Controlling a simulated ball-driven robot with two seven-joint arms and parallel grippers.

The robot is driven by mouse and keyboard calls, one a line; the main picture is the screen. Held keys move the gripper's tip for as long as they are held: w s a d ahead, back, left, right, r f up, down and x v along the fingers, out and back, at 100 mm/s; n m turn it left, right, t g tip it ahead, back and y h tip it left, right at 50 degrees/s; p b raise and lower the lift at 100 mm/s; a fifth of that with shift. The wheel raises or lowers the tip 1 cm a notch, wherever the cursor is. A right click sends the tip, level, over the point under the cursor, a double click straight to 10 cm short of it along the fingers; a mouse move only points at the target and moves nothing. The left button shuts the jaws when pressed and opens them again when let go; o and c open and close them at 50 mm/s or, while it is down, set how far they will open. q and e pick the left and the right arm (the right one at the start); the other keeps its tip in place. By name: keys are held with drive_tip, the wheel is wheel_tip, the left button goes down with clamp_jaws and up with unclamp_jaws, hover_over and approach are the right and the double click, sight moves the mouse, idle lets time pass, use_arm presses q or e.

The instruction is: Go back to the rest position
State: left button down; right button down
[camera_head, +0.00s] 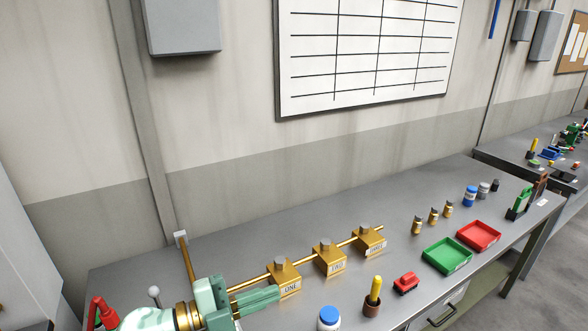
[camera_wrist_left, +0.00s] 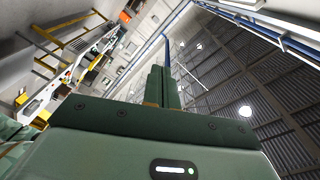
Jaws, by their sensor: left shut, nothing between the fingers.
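My left gripper (camera_head: 277,297) comes in at the lower left of the head view, pale green with a gold wrist, over the near left part of the grey table (camera_head: 215,243). Its fingers are together with nothing between them, pointing right, in front of the gold block marked ONE (camera_head: 284,275). I cannot tell whether it touches anything. In the left wrist view the shut fingers (camera_wrist_left: 161,88) point up toward the ceiling. My right gripper is in neither view.
Gold blocks TWO (camera_head: 329,258) and THREE (camera_head: 369,241) sit along a brass rod. A red car (camera_head: 406,283), a yellow-handled tool (camera_head: 375,290), a blue-lidded jar (camera_head: 329,318), a green tray (camera_head: 447,255) and a red tray (camera_head: 478,235) stand to the right.

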use_arm(q)
drive_tip(key=w+a+r+n+t+y, duration=0.2)
drive_tip(key=a+r+n+t+y, duration=0.4)
drive_tip(key=n+t, duration=0.45)
drive_tip(key=s+a+f+n+y, duration=0.3)
drive_tip(key=a+f+n+y, duration=0.45)
drive_tip(key=a+y, duration=0.4)
drive_tip(key=s+a+f+g+y, duration=0.2)
drive_tip(key=s+a+f+g, duration=0.2)
drive_tip(key=s+f+g, duration=0.25)
drive_tip(key=s+a+f+g+y, duration=0.25)
drive_tip(key=s+f+g, duration=0.25)
drive_tip(key=s+f, duration=0.25)
drive_tip(key=s+d+f+g+h+b, duration=0.1)
drive_tip(key=s+d+f+h+b, duration=0.35)
drive_tip(key=f, duration=1.45)
drive_tip(key=s+f+g+b, duration=0.15)
drive_tip(key=f+b, duration=0.55)
drive_tip(key=f, duration=1.3)
drive_tip(key=s+f+n+g+h+b, duration=0.1)
drive_tip(key=s+f+n+g+b, duration=0.2)
drive_tip(key=s+f+b, duration=0.5)
drive_tip(key=s+f, duration=1)
drive_tip(key=f, duration=0.4)
drive_tip(key=shift+s+a+f+b, duration=0.15)
drive_tip(key=shift+a+b, duration=0.05)
drive_tip(key=shift+b, duration=0.15)
